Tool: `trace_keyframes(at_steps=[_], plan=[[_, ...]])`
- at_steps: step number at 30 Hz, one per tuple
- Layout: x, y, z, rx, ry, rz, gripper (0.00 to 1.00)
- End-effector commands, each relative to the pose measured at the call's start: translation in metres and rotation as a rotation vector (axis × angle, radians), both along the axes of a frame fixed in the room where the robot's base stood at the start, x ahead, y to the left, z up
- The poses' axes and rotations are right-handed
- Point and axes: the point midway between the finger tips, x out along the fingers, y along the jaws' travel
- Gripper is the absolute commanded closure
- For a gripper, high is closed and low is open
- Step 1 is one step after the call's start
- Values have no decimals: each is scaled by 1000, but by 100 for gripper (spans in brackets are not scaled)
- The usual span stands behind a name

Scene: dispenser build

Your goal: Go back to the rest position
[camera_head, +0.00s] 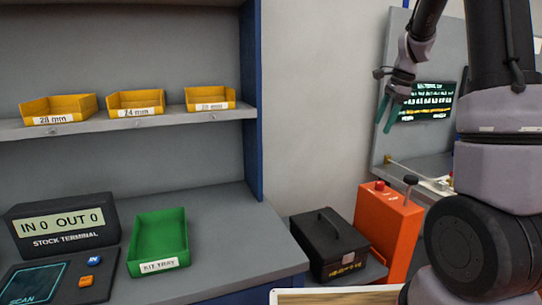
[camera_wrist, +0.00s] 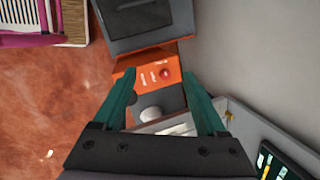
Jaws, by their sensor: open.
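My gripper (camera_head: 385,109) is at the upper right in the head view, hanging in the air in front of a grey panel with a dark screen. In the wrist view my gripper (camera_wrist: 160,88) shows two green fingers spread apart with nothing held between them. Beyond the fingers in the wrist view is an orange box with a red button (camera_wrist: 164,73). My arm fills the right side of the head view.
A black case (camera_head: 327,245) and the orange box (camera_head: 388,225) stand right of the shelf unit. Yellow bins (camera_head: 135,103) line the shelf. A green kit tray (camera_head: 160,242) and a stock terminal (camera_head: 62,225) sit on the counter. The screen (camera_head: 425,101) is behind my gripper.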

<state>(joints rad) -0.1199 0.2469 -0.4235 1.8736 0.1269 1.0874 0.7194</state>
Motion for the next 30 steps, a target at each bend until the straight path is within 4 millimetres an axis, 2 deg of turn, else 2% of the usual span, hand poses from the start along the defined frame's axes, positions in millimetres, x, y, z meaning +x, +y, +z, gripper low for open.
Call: trace_keyframes(at_steps=[1,6,13,18,21,25,30], plan=[[-17,9,19,4,-43,60,26],[-73,40,63,-27,-174,287,26],[-157,77,101,-144,-355,598,26],[-218,98,108,-280,-468,814,26],[-245,106,107,-358,-514,913,26],[-266,111,103,-434,-547,997,26],[-275,114,100,-471,-559,1037,26]])
